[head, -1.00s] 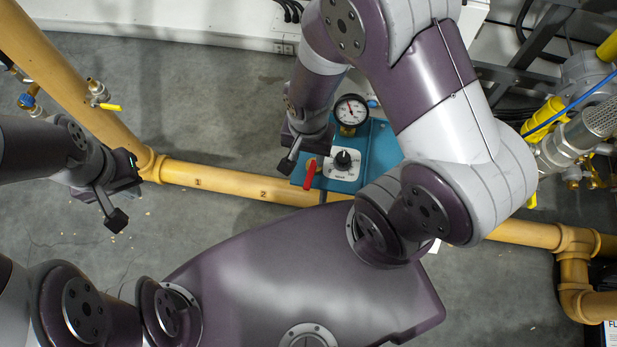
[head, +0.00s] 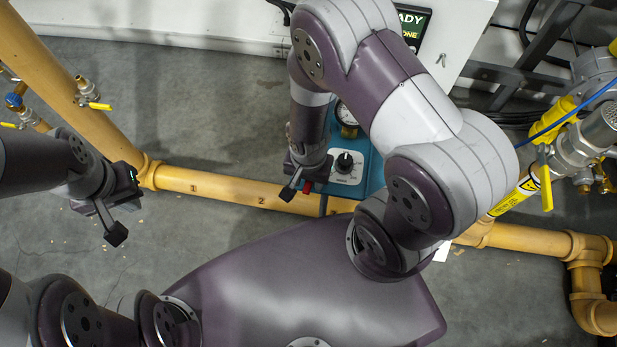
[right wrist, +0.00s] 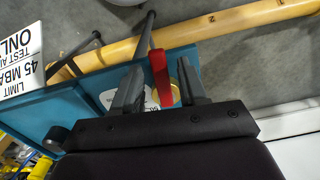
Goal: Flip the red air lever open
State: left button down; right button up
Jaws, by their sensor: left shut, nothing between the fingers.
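The red air lever (head: 307,187) is on the blue panel box (head: 370,170), mostly hidden behind my right gripper (head: 290,192) in the head view. In the right wrist view the red lever (right wrist: 160,76) shows between the two fingers of my right gripper (right wrist: 160,88). The fingers are apart, with visible gaps beside the lever, so the gripper is open around it. I cannot tell whether either finger touches it. My left gripper (head: 116,234) is shut and empty above the floor at the left.
A black knob on a white dial plate (head: 345,163) and a round gauge (head: 347,114) sit close to the lever. A white warning sign (right wrist: 20,60) stands at the left in the right wrist view.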

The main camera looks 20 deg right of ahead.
grip_shut()
jog(key=shift+s+r+n+p, duration=0.1)
jog(key=shift+r+n+p, duration=0.2)
jog(key=shift+p, duration=0.2)
jog(key=shift+s+d+f+n, duration=0.1)
jog(key=shift+d+f+n, duration=0.1)
jog(key=shift+n, duration=0.1)
jog(key=shift+d+f, duration=0.1)
jog(key=shift+o, duration=0.9)
grip_release()
